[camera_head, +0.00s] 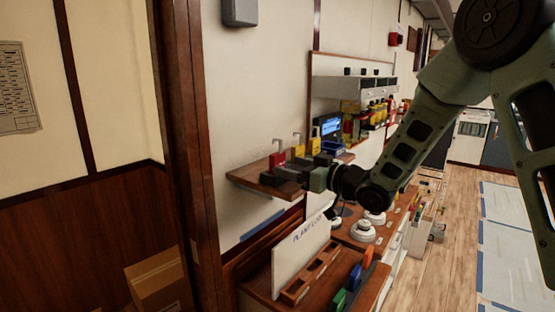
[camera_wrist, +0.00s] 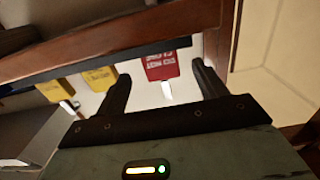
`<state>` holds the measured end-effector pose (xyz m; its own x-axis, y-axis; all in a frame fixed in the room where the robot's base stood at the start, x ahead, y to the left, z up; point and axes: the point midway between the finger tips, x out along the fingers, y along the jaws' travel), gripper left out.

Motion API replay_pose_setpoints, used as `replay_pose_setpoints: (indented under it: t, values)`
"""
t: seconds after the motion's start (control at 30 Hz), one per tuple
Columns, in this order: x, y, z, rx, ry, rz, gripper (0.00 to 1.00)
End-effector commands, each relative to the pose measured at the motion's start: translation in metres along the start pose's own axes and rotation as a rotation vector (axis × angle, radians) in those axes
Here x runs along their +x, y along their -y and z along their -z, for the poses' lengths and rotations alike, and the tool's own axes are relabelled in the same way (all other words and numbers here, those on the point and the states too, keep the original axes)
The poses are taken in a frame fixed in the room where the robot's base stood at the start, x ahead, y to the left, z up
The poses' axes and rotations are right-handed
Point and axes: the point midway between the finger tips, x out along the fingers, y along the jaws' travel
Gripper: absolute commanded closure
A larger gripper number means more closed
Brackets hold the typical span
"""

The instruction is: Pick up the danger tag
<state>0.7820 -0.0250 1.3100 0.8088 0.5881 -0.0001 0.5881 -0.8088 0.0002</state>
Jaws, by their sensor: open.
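The danger tag is a red tag with white lettering (camera_wrist: 160,66), seen in the wrist view between my two fingertips. A pale strip extends from its lower edge. It also shows as a small red shape in the head view (camera_head: 277,160), above the wooden shelf. My gripper (camera_wrist: 163,76) is open, with one dark finger on each side of the tag; I cannot tell whether either touches it. In the head view my gripper (camera_head: 286,176) is at the shelf, partly hiding it.
Two yellow tags (camera_wrist: 100,78) (camera_wrist: 54,90) hang beside the red one. The wooden shelf (camera_head: 240,178) juts from the wall, and its edge (camera_wrist: 120,45) crosses the wrist view. Below stands a white sign board (camera_head: 300,247) with a wooden rack. Open floor (camera_head: 450,240) lies to the right.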

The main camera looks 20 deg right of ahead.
Motion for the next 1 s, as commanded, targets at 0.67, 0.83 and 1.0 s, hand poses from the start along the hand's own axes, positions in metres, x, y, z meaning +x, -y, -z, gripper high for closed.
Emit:
replay_pose_setpoints:
  t: [0.67,0.83,1.0]
  values:
    - [0.054,0.001,0.003,0.0,0.0,-0.001,0.29]
    - [0.053,0.001,0.003,0.0,0.0,-0.001,0.49]
    - [0.053,0.001,0.004,0.0,0.0,-0.001,0.77]
